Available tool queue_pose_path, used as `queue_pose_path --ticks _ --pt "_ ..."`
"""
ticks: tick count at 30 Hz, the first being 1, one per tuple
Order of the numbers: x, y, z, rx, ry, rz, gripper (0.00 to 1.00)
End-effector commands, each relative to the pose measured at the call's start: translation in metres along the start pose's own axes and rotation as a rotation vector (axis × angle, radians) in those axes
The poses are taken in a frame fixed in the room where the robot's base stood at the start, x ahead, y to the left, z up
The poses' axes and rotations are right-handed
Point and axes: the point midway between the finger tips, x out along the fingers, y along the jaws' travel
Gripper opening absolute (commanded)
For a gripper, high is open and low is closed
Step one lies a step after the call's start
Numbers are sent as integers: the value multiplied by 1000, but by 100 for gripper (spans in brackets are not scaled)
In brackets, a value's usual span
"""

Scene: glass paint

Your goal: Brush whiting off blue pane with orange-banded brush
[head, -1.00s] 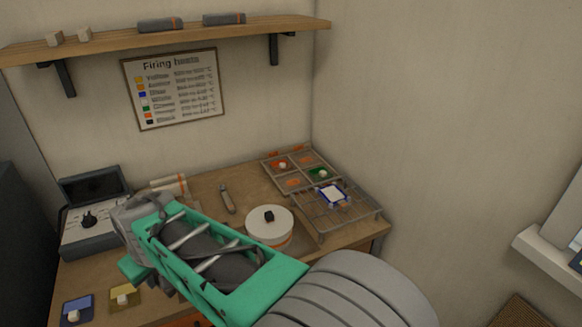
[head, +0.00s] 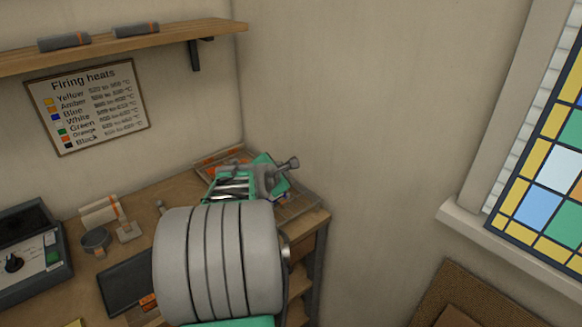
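I cannot make out the orange-banded brush.
A shelf (head: 120,48) hangs above. A stained-glass window (head: 555,170) is at the right.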

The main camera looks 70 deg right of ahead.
Motion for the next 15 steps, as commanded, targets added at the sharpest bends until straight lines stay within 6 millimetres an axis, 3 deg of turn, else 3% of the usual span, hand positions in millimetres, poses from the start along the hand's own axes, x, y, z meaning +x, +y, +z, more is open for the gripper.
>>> queue_pose_path --ticks 1,5,15 --pt "4 -8 14 -1 -20 7 0" --pt "11 -15 26 -8 -40 23 0" --pt "35 -46 -7 -7 -39 26 0"
